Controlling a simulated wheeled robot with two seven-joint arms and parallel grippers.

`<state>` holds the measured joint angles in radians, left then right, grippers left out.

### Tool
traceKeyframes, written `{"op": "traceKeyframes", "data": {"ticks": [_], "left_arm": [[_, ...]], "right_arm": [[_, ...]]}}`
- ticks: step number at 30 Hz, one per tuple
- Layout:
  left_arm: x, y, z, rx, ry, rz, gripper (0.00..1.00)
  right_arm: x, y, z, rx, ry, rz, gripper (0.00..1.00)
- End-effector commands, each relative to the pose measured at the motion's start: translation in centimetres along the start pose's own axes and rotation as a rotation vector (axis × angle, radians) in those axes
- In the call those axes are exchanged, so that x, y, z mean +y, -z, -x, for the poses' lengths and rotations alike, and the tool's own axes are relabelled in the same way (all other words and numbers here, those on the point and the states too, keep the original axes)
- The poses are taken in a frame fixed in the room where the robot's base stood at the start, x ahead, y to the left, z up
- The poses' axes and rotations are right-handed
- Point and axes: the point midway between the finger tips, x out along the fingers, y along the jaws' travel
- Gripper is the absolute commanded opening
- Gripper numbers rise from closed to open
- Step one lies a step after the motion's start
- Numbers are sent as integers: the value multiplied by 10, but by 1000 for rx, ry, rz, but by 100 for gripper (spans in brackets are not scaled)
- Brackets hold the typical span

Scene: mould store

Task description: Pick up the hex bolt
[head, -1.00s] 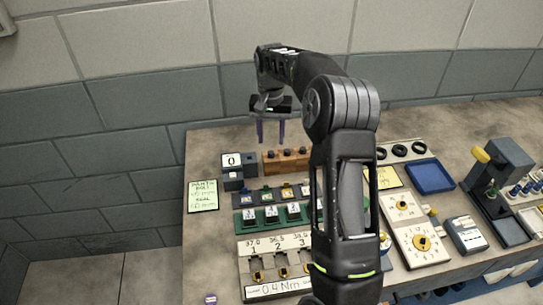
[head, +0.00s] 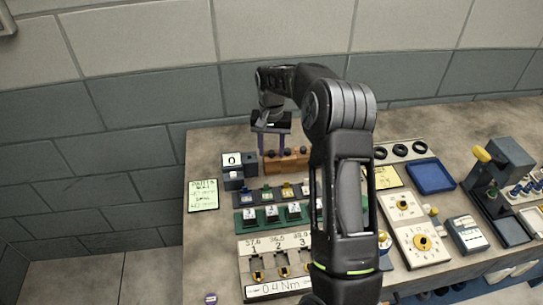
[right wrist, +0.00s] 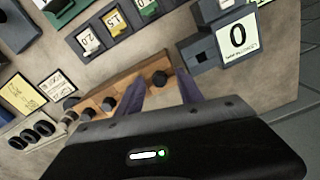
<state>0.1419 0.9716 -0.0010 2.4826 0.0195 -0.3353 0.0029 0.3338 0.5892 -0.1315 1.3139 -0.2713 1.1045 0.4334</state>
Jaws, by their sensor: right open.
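Several black-headed bolts stand in a wooden block (head: 296,163) at the back of the bench; which one is meant by the hex bolt I cannot tell. The end bolt (right wrist: 160,77) shows in the right wrist view between my finger directions, just past the tips. The block (right wrist: 126,84) runs across that view, with other bolts (right wrist: 109,103) to the left. My right gripper (head: 274,149) is open and empty, fingers pointing down over the block's left end. The exact gap to the bolt is unclear. My left gripper is not in view.
A box with a "0" display (head: 232,160) stands close left of the block. A row of labelled dark trays (head: 270,195) lies in front. Black rings (head: 398,150) and a blue tray (head: 431,177) are right. My right arm hides part of the bench.

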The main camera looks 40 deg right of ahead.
Motion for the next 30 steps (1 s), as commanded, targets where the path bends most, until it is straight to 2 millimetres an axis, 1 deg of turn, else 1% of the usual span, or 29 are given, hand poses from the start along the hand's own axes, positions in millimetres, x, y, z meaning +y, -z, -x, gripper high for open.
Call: {"op": "traceKeyframes", "data": {"ticks": [11,27,30], "left_arm": [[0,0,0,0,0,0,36],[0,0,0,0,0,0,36],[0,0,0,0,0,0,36]], "right_arm": [[0,0,0,0,0,0,44],[0,0,0,0,0,0,0],[0,0,0,0,0,0,0]]}}
